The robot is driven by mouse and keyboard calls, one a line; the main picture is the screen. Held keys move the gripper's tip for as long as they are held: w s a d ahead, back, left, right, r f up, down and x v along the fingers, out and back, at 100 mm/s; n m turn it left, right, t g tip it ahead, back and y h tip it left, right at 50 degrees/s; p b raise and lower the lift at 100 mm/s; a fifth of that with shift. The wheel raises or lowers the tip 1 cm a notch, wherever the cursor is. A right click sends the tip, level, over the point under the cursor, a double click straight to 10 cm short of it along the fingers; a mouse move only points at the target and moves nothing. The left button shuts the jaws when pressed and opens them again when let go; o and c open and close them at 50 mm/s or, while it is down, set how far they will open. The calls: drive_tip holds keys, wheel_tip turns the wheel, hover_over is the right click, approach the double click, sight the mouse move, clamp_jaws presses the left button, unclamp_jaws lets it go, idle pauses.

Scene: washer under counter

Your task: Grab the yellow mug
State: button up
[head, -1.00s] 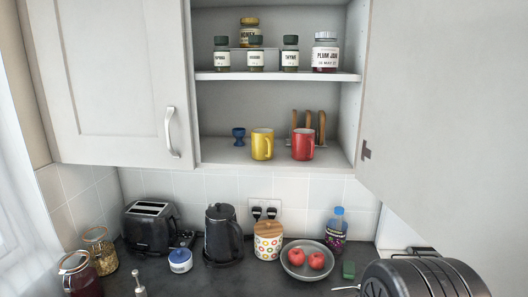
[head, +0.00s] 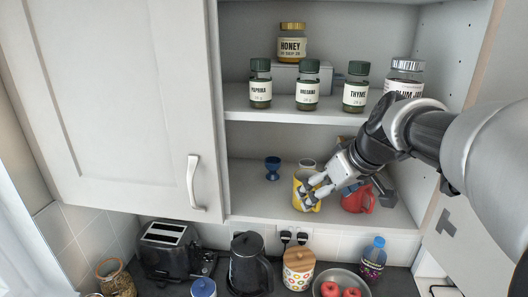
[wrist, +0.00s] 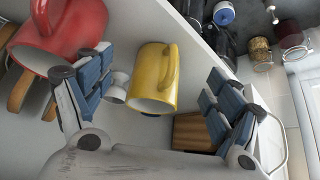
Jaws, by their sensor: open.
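The yellow mug (head: 299,181) stands on the cabinet's lower shelf, left of the red mug (head: 359,199). My gripper (head: 309,195) is in front of it in the head view and hides part of its side. In the wrist view the yellow mug (wrist: 153,80) shows between the two spread fingers of my gripper (wrist: 160,75), with clear gaps on both sides. Its handle faces the camera there. The gripper is open and holds nothing. The red mug (wrist: 65,35) is close by the left finger in the wrist view.
A blue egg cup (head: 273,167) stands left on the shelf. Jars such as thyme (head: 355,88) and plum jam (head: 404,75) stand on the shelf above, close to my arm. The left cabinet door (head: 120,100) bounds the opening. A kettle (head: 249,263) and toaster (head: 167,245) stand on the counter below.

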sight(300, 175)
drive_tip(key=w, duration=0.1)
drive_tip(key=w+a, duration=0.1)
drive_tip(key=w, duration=0.2)
drive_tip(key=shift+w+a+p, duration=0.1)
drive_tip(key=shift+a+p, duration=0.25)
drive_tip(key=shift+a, duration=0.05)
drive_tip(key=x, duration=0.5)
drive_tip(key=shift+w+f, duration=0.1)
drive_tip(key=c, duration=1.4)
